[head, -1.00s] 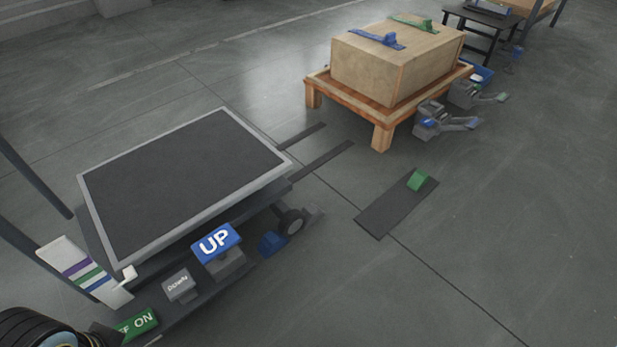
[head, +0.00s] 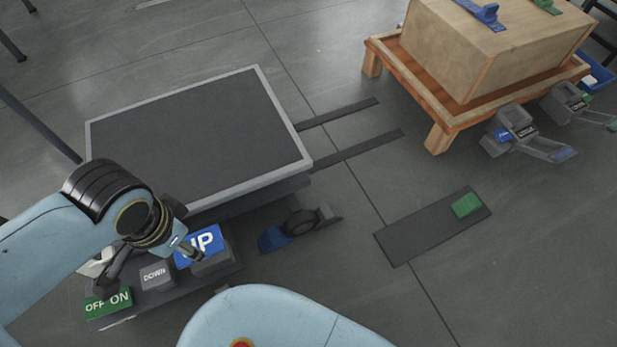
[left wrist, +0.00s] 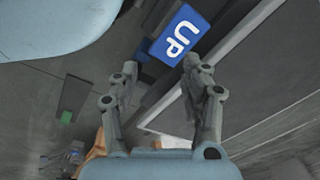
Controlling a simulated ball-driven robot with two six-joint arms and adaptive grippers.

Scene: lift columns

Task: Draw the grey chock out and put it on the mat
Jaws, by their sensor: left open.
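The grey chock (head: 329,217) lies on the floor against the right side of the lift cart's wheel (head: 302,222). A blue chock (head: 273,239) lies at the wheel's left side. The dark mat (head: 415,238) lies on the floor to the right, with a green chock (head: 467,205) on its far end. My left gripper (head: 190,252) is at the blue UP pedal, left of both wheel chocks. In the left wrist view the left gripper (left wrist: 160,68) is open with nothing between its fingers, and the UP pedal (left wrist: 180,35) shows beyond them. My right gripper is not in view.
The lift cart's dark platform (head: 190,140) stands behind the pedals. Grey DOWN (head: 154,276) and green OFF/ON (head: 108,302) pedals sit to the left. A wooden stand (head: 440,120) bears a large box (head: 490,50). The floor between wheel and mat is clear.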

